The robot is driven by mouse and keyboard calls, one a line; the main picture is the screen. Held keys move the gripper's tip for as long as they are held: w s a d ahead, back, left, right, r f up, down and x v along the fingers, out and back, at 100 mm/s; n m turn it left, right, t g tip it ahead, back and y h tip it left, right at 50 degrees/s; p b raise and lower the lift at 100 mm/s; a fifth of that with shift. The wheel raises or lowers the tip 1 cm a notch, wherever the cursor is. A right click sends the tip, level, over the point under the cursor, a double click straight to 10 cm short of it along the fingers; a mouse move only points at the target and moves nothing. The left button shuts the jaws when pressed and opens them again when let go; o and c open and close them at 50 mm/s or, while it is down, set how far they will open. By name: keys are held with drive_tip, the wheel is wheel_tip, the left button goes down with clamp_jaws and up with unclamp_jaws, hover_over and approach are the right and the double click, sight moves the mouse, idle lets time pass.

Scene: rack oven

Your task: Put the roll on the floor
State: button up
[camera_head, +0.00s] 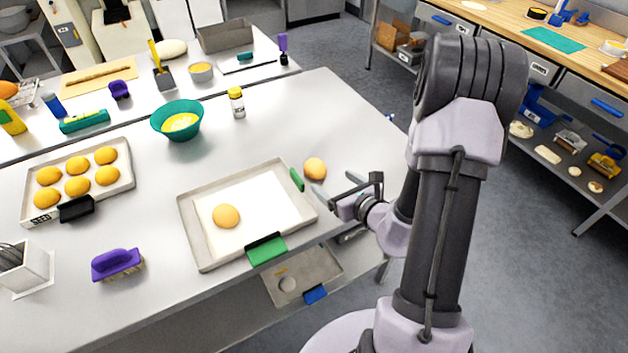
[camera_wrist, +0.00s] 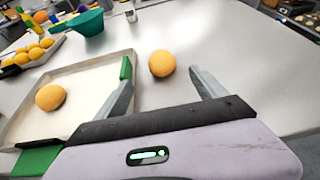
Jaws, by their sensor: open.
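A round golden roll (camera_head: 315,168) lies on the bare metal table (camera_head: 345,115), just right of the green-tabbed tray. The same roll shows in the wrist view (camera_wrist: 162,64). My gripper (camera_head: 335,184) is open and empty at the table's right side. In the wrist view its two fingers (camera_wrist: 162,84) point at the roll, one on each side, with the roll just beyond or level with the tips. I cannot tell whether either finger touches it. A second roll (camera_head: 226,216) sits inside the tray (camera_head: 192,232). The grey floor (camera_head: 490,215) shows right of the table.
A tray of several rolls (camera_head: 130,188) is at the left. A teal bowl (camera_head: 178,123), a small bottle (camera_head: 236,103) and a purple brush (camera_head: 117,263) stand on the table. A lower shelf (camera_head: 235,316) holds another tray. A wooden-topped bench (camera_head: 480,25) stands across the aisle.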

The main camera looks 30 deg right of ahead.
sight(320, 171)
drive_tip(key=x, duration=0.5)
drive_tip(key=shift+w+b, duration=0.4)
drive_tip(key=shift+w, duration=0.05)
drive_tip(key=b+x, duration=0.1)
drive_tip(key=x, duration=0.1)
drive_tip(key=f+b+x, duration=0.1)
drive_tip(key=x, duration=0.1)
drive_tip(key=shift+d, duration=0.15)
drive_tip(key=shift+w, duration=0.5)
drive_tip(key=shift+r, duration=0.1)
drive_tip(key=c, duration=1.6)
